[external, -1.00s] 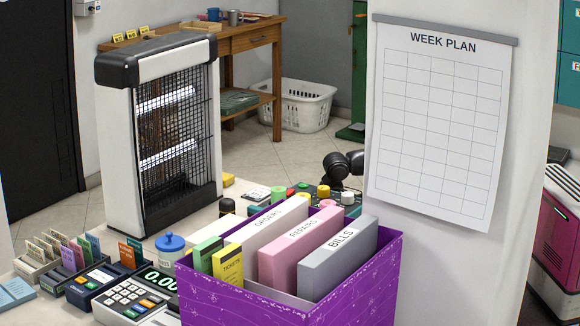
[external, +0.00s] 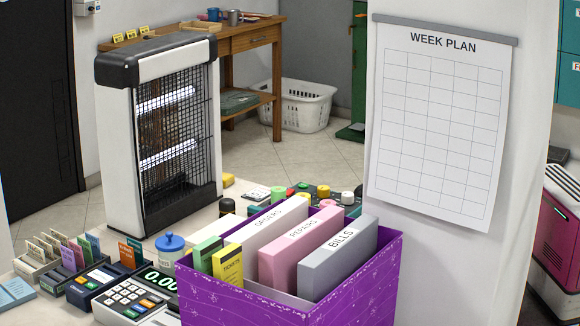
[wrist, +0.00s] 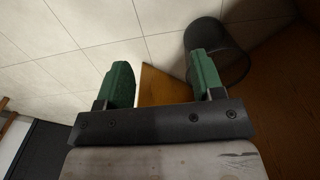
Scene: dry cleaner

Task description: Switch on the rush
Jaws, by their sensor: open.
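Nothing in the external view carries a readable rush label, so I cannot tell which control it is. A dark teal panel with several coloured knobs or buttons (external: 324,191) sits on the counter behind the purple box; the box partly hides it. My gripper (wrist: 162,75) shows only in the wrist view. Its two green fingers are apart, with nothing held between them. It is pointed toward tiled floor and a brown wooden surface, and no switch shows there. My gripper is out of the external view.
A purple box (external: 330,285) of folders fills the counter's front. A tall heater (external: 160,130), a card terminal (external: 95,280) and a keypad register (external: 130,300) stand to its left. A pillar with a week plan (external: 440,120) is at right. A dark bin (wrist: 225,55) shows beyond my fingers.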

